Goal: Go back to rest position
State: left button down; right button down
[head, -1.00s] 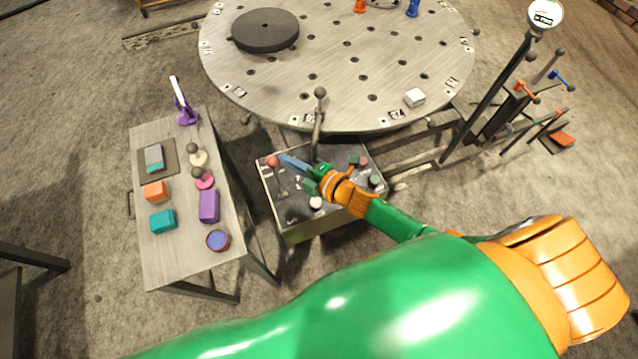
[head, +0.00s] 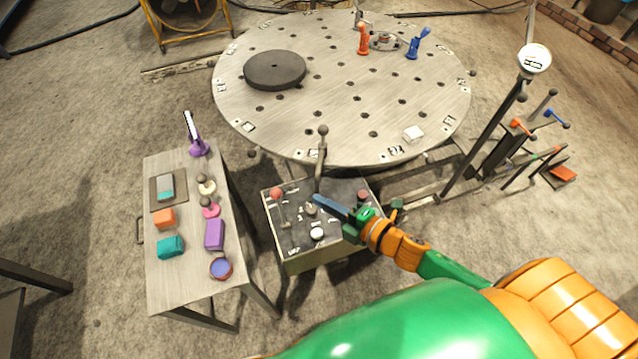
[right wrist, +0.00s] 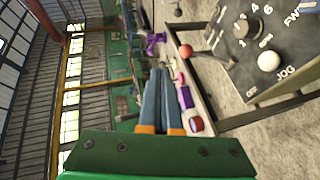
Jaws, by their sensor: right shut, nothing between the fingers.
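My right gripper (head: 318,202) reaches in from the lower right, over the control box (head: 300,262). Its two blue fingers are together and hold nothing; they also show shut in the right wrist view (right wrist: 159,75). The fingertips appear near the grey dial (head: 311,209) on the panel; I cannot tell the height between them. The red-knobbed lever (head: 277,194) stands to the left of the fingertips, apart from them. The dial (right wrist: 242,27) and the red knob (right wrist: 185,50) also show in the right wrist view. My left gripper is not in view.
A round steel table (head: 340,130) with holes stands behind the box. A side table (head: 185,285) with coloured blocks and a purple stand (head: 196,135) is at the left. A gauge post (head: 485,130) and a lever rack (head: 500,150) stand at the right.

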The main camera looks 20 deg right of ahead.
jog(key=s+d+f+m+g+h, duration=0.1)
jog(key=s+d+f+m+h, duration=0.1)
jog(key=d+f+m, duration=0.3)
jog(key=s+d+f+m+g+h, duration=0.1)
jog(key=s+f+m+h, duration=0.1)
jog(key=f, duration=0.5)
jog(key=s+d+f+m+g+h, duration=0.25)
jog(key=s+f+m+g, duration=0.25)
jog(key=s+f+m, duration=0.55)
jog(key=s+a+f+m+g, duration=0.1)
jog(key=s+f+g, duration=0.1)
jog(key=s, duration=0.5)
jog(key=s+a+f+m+g, duration=0.1)
jog(key=s+a+f+g, duration=0.1)
jog(key=s+f, duration=0.3)
jog(key=s+g, duration=0.1)
jog(key=s, duration=0.2)
jog(key=shift+s+a+h, duration=0.2)
jog(key=shift+a+h, duration=0.1)
jog(key=shift+h, duration=0.05)
